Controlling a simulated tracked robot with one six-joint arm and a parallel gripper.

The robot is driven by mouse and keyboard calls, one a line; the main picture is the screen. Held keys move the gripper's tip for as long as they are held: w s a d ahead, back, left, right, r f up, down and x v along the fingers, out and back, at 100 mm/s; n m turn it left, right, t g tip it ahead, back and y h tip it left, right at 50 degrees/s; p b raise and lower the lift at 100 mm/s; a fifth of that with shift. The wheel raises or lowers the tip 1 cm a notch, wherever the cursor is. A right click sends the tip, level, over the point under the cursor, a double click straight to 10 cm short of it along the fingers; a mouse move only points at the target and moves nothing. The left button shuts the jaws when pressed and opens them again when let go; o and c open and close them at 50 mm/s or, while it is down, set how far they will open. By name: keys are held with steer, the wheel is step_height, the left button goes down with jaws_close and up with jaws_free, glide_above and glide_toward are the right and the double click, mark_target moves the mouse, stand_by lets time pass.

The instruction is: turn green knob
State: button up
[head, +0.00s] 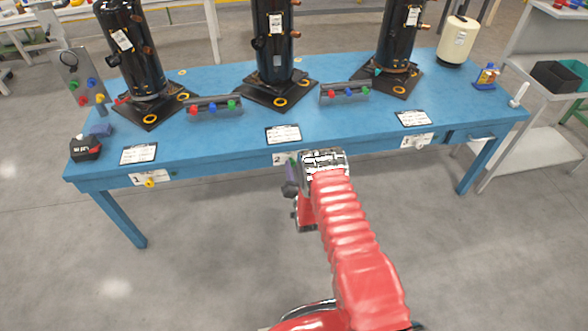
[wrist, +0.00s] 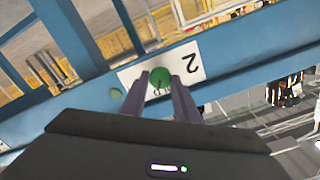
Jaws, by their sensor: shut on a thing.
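The green knob (wrist: 155,75) sits on the white plate marked 2 (wrist: 190,62) on the blue table's front edge. In the wrist view my gripper (wrist: 160,84) has one finger on each side of the knob, shut on it. In the head view my gripper (head: 291,166) is at the front edge by plate 2 (head: 279,158), and my arm and wrist hide most of the knob. How far the knob is turned cannot be told.
The blue table (head: 225,127) carries black compressors (head: 273,45) and button boxes (head: 214,107). A yellow knob (head: 150,183) is on the left of the front edge and a pale knob (head: 419,142) on the right. A small green disc (wrist: 116,93) is beside plate 2. The floor in front is clear.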

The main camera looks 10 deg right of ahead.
steer(key=m, duration=0.6)
steer(key=shift+d+f+m, duration=0.1)
steer(key=shift+d+m, duration=0.15)
steer(key=shift+m, duration=0.05)
steer(key=m, duration=0.5)
steer(key=shift+d+f, duration=0.1)
steer(key=shift+f, duration=0.05)
steer(key=shift+s+m, duration=0.1)
steer(key=shift+m, duration=0.2)
steer(key=o, duration=0.7)
steer(key=shift+c, duration=0.2)
steer(key=o, duration=0.4)
steer(key=shift+c, duration=0.2)
steer(key=shift+a, duration=0.2)
steer(key=s, duration=1.3)
steer(key=shift+s, duration=0.35)
